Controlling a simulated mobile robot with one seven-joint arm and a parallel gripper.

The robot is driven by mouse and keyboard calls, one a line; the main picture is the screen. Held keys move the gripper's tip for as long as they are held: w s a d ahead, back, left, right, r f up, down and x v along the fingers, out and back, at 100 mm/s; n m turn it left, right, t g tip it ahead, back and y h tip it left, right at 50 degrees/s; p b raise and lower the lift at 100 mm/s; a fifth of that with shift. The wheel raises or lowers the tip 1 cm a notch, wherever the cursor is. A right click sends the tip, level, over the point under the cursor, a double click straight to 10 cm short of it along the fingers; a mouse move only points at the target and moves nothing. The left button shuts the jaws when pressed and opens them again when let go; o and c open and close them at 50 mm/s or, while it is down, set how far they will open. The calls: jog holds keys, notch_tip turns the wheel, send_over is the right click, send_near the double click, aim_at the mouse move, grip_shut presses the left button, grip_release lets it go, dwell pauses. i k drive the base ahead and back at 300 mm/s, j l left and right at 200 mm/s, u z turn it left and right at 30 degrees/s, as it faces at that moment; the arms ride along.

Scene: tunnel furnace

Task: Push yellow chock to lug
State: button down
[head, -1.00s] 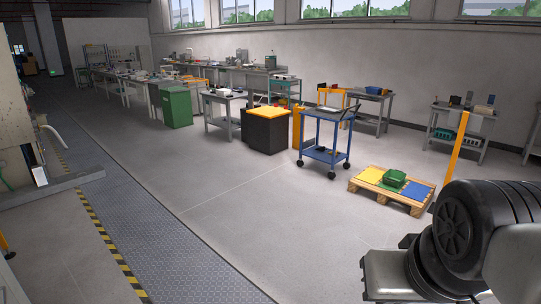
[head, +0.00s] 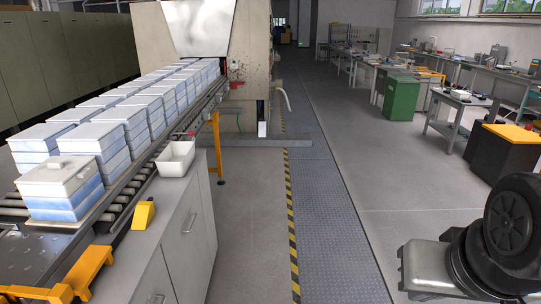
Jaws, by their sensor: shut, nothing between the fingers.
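A small yellow wedge-shaped chock (head: 143,215) stands on the grey cabinet top beside the roller conveyor, at the lower left. An orange-yellow bracket (head: 85,272) with a raised end is at the conveyor's near end, left of and nearer than the chock, with a gap between them. I cannot tell for certain whether this bracket is the lug. My gripper is out of view. Only dark, round parts of my arm and a grey part show at the right edge, well away from the chock.
Stacks of blue-and-white lidded boxes (head: 85,180) line the roller conveyor (head: 128,190) up to the furnace (head: 235,70). A white bin (head: 176,158) sits on the cabinet top (head: 150,250) behind the chock. Open floor (head: 250,215) lies right of the cabinet.

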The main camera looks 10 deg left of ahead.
aim_at(144, 211)
jog(key=i+u, duration=0.4)
jog(key=i, duration=1.1)
jog(key=i+u, duration=0.35)
jog(key=i+l+u, duration=0.1)
jog(key=i+u, duration=0.25)
jog(key=i+l+u, duration=0.35)
jog(key=i+j+u, duration=0.1)
jog(key=u, duration=0.4)
jog(key=i+u, duration=0.35)
jog(key=u, duration=0.15)
jog(key=i+u, duration=0.2)
jog(key=u, duration=0.25)
jog(key=i+l+u, duration=0.15)
jog(key=u, duration=0.35)
jog(key=i+l, duration=0.05)
